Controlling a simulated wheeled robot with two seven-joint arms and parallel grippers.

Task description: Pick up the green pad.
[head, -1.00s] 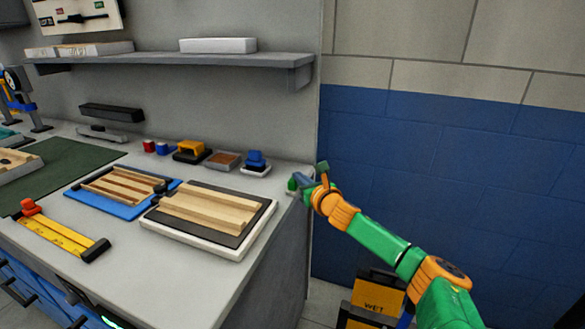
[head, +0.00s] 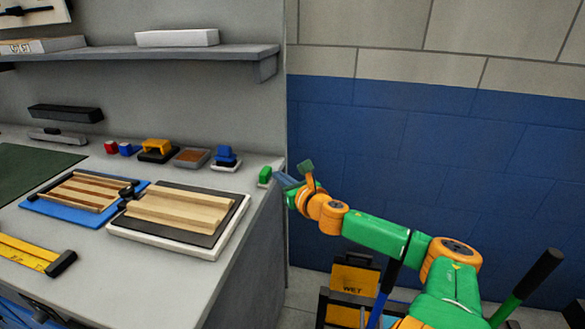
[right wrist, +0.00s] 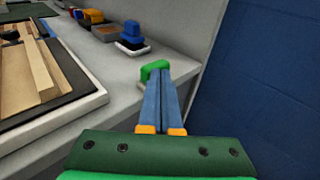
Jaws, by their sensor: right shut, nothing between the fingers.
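The green pad (head: 265,175) sits near the right end of the grey workbench, close to its edge. It also shows in the right wrist view (right wrist: 154,69), just beyond the fingertips, which partly cover it. My right gripper (head: 277,177) is shut and empty, its blue fingers (right wrist: 160,90) pressed together and pointing at the pad. In the head view the fingertips are just right of the pad; whether they touch it I cannot tell. My left gripper is not in view.
A blue block on a white tray (head: 225,166), a brown pad tray (head: 192,158) and a yellow block (head: 157,147) stand left of the green pad. A wooden panel on a white-edged board (head: 215,253) lies in front. A blue wall (head: 420,170) is at right.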

